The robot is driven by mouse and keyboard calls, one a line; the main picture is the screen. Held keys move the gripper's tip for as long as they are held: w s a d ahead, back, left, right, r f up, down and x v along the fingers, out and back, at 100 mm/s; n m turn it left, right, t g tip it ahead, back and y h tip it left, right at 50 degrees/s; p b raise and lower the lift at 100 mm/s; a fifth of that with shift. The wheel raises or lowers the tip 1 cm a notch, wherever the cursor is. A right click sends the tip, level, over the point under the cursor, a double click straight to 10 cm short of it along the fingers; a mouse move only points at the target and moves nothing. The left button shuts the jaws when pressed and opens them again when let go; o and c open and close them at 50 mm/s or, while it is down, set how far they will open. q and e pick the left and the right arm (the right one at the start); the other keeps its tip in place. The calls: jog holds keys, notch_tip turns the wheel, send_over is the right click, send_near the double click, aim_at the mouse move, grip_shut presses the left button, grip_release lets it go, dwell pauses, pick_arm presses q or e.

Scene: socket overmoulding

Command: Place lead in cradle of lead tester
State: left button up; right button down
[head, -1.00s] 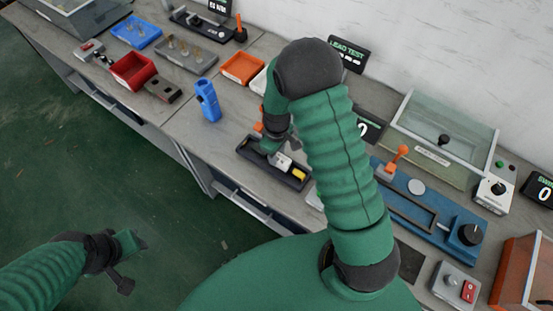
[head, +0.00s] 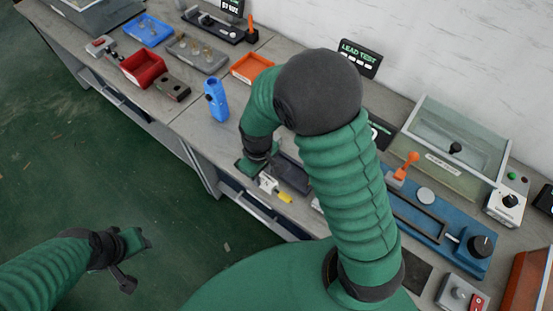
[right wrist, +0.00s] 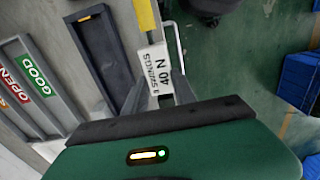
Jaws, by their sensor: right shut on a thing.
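My right gripper (head: 262,180) is shut on a white block (head: 268,183) with a yellow end (head: 285,197), apparently the lead. In the right wrist view, the white block (right wrist: 154,68) sits between the grey fingers and bears printed text ending in "40 N". Its yellow part (right wrist: 145,14) points away from the gripper. The block is at the front side of a dark shallow tray (head: 291,174). The "LEAD TEST" display (head: 358,55) stands at the wall; my right arm hides what is below it, and I cannot make out the cradle. My left gripper (head: 138,258) hangs over the floor, away from the bench.
A blue upright tool (head: 215,100) stands left of my right gripper. Orange (head: 250,68) and red (head: 143,68) bins are farther left. A blue fixture (head: 440,222) with an orange lever and a clear-lidded box (head: 455,140) are on the right. Trays marked "GOOD" (right wrist: 38,80) and "OPEN" show in the wrist view.

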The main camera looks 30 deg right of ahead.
jog(key=s+d+b, duration=0.1)
jog(key=s+d, duration=0.1)
jog(key=s, duration=0.7)
jog(key=w+d, duration=0.2)
jog(key=w, duration=0.2)
jog(key=w+d+p, duration=0.1)
jog(key=w+d, duration=0.1)
jog(key=w, duration=0.3)
jog(key=w+d+f, duration=0.1)
jog(key=w+d, duration=0.2)
jog(key=w, duration=0.1)
jog(key=shift+w+p, duration=0.3)
jog(key=f, duration=0.3)
jog(key=shift+d+f, duration=0.2)
jog(key=shift+w+f, duration=0.15)
jog(key=shift+f, duration=0.05)
jog(key=c, duration=1)
grip_release()
jog(key=shift+a, duration=0.1)
